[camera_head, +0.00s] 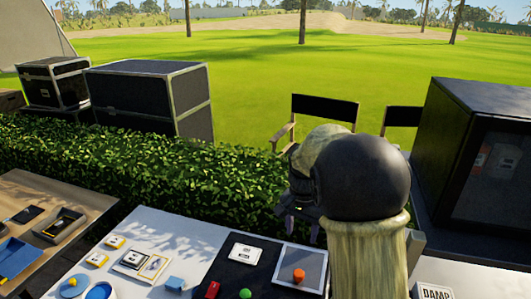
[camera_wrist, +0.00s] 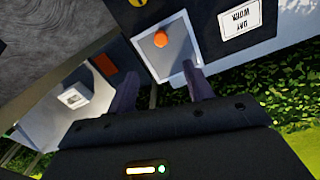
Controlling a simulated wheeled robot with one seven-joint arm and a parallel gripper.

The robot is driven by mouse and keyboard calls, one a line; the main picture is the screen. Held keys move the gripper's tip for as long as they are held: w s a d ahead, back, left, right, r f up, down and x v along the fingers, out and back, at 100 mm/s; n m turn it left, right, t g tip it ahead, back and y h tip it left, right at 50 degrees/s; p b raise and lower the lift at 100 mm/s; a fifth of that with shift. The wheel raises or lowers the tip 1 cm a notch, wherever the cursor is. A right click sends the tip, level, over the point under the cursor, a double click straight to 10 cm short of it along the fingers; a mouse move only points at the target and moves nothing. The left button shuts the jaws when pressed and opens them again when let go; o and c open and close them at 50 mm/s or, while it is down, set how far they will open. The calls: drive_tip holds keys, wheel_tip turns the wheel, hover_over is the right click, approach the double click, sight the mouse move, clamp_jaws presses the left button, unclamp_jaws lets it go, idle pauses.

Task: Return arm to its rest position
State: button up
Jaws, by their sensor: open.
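My gripper (camera_head: 302,228) hangs at the end of my raised arm, above the far edge of the cart top and beside the hedge. In the wrist view its two dark fingers (camera_wrist: 163,90) stand apart with nothing between them. Below and beyond the fingers is a pale-rimmed grey square tray (camera_head: 318,264) with an orange knob-like piece (camera_head: 299,275) on it. The orange piece also shows in the wrist view (camera_wrist: 160,39), clear of the fingers. My arm hides part of the cart at the right.
A hedge (camera_head: 170,170) runs behind the tables. A large black box (camera_head: 460,150) stands close at right. Folding chairs (camera_head: 323,112) stand on the lawn.

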drive_tip(key=s+f+n+t, duration=0.1)
drive_tip(key=s+f+n, duration=0.1)
drive_tip(key=s, duration=0.6)
drive_tip(key=s+f+n+t, duration=0.1)
drive_tip(key=s+f+n, duration=0.2)
drive_tip(key=s, duration=0.6)
drive_tip(key=shift+d+f+n+t+b, duration=0.3)
drive_tip(key=shift+n+t+b, duration=0.1)
drive_tip(key=shift+n, duration=0.8)
drive_tip(key=shift+s, duration=0.1)
